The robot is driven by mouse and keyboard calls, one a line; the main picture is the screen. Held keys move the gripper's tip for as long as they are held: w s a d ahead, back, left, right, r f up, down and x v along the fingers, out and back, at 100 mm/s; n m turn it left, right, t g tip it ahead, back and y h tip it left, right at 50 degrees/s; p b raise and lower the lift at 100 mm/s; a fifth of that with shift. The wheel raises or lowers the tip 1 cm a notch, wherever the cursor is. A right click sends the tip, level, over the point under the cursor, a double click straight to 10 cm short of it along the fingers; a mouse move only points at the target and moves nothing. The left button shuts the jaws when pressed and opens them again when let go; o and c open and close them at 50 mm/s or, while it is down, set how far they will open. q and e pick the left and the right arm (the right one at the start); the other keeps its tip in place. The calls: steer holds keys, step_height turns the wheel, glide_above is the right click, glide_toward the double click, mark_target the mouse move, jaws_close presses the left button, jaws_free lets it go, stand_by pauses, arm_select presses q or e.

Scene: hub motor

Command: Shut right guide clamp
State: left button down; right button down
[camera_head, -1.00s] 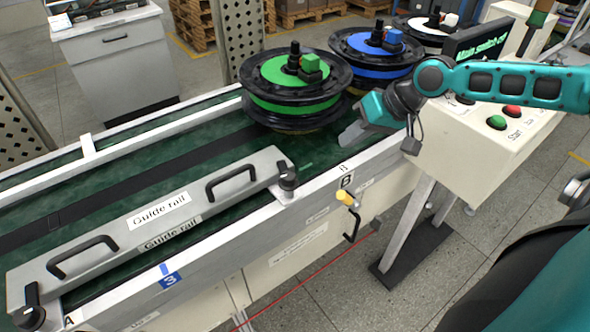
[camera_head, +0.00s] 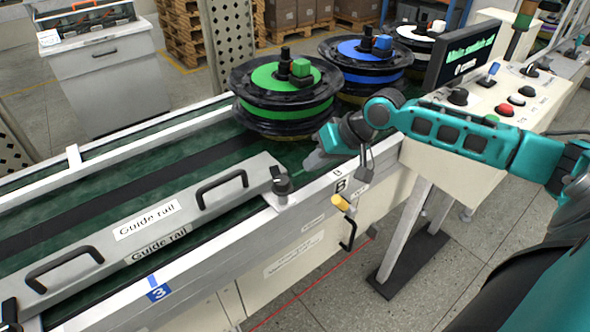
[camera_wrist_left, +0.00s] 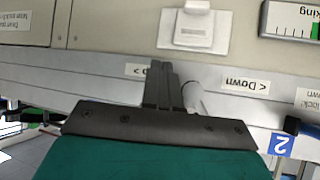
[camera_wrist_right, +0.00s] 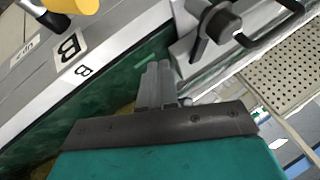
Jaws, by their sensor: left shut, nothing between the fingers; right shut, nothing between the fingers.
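The right guide clamp (camera_head: 281,186), a dark knob with a short lever on a metal block, sits at the B end of the grey guide rail (camera_head: 95,236). It also shows at the top of the right wrist view (camera_wrist_right: 221,24). In the head view its lever points away over the rail's end. My right gripper (camera_head: 313,163) is shut and empty over the green belt, just right of the clamp and apart from it. Its fingers show in the right wrist view (camera_wrist_right: 157,80). My left gripper (camera_wrist_left: 161,82) is shut and empty, facing a machine side panel; the head view does not show it.
A reel with a green top (camera_head: 288,90) stands on the belt behind my right gripper, with a blue one (camera_head: 370,60) beyond. A yellow-handled crank (camera_head: 344,208) hangs on the front below B. A control box (camera_head: 485,110) stands at right. Rail handles (camera_head: 222,190) stick up.

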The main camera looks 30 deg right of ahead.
mark_target(280, 172)
steer(key=a, duration=0.1)
steer(key=w+a, duration=0.1)
steer(key=a, duration=0.1)
steer(key=shift+w+a+f, duration=0.15)
steer(key=shift+a+f, duration=0.05)
steer(key=shift+f, duration=0.15)
steer(key=shift+w+a, duration=0.1)
steer(key=shift+a, duration=0.3)
arm_select(q)
steer(key=shift+w+d+r, duration=0.15)
steer(key=shift+w+r, duration=0.15)
steer(key=shift+w, duration=0.1)
steer(key=shift+s, duration=0.1)
